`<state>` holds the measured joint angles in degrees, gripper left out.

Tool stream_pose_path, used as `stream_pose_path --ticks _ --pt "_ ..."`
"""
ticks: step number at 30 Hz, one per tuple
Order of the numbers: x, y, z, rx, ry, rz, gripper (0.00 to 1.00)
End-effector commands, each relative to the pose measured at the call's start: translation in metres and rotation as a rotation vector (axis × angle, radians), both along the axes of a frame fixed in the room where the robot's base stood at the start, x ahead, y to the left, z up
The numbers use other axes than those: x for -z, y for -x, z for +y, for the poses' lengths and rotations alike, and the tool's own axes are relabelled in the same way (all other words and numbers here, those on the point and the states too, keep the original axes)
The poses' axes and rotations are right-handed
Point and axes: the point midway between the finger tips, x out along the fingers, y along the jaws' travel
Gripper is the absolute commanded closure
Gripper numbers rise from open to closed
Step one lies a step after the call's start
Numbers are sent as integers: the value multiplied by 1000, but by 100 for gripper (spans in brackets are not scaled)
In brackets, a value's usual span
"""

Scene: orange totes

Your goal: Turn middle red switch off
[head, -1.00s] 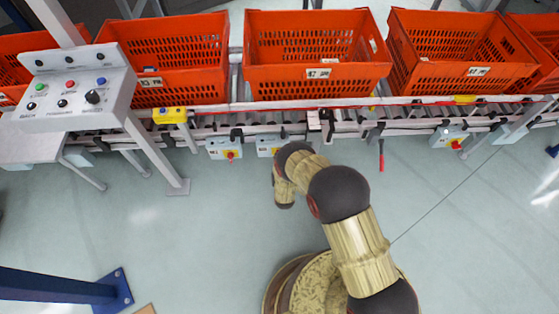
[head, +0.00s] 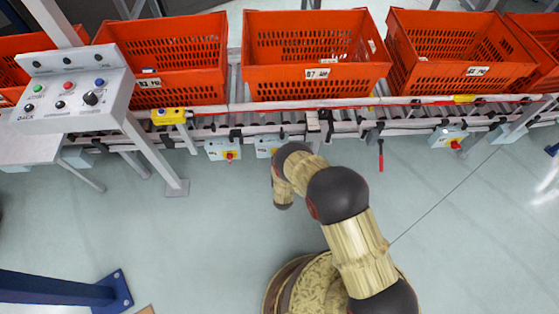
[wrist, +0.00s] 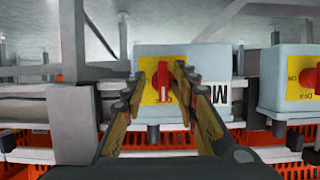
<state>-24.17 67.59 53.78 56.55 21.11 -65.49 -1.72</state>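The middle switch box (head: 265,145) hangs under the conveyor, partly behind my arm; its switch is hidden in the head view. In the wrist view a grey box (wrist: 202,62) with a yellow plate carries a red switch (wrist: 163,80), its handle upright in the picture. My gripper (wrist: 160,78) is open, with one finger on each side of the switch. I see gaps between the fingertips and the handle; contact is not visible. My gripper is hidden behind my arm in the head view.
Another switch box (head: 223,149) is close on the left, and one (head: 447,138) is farther right. Orange totes (head: 316,90) stand on the roller conveyor (head: 350,122). A control panel (head: 75,97) stands at the left. A red-handled lever (head: 381,158) hangs right of my arm.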

Motion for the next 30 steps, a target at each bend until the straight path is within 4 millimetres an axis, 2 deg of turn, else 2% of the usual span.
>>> stream_pose_path --ticks 17,23,30 --pt "-2 4 2 -4 0 0 73" --pt "-13 29 1 -6 2 1 73" --pt "-31 75 -2 -6 2 1 73"
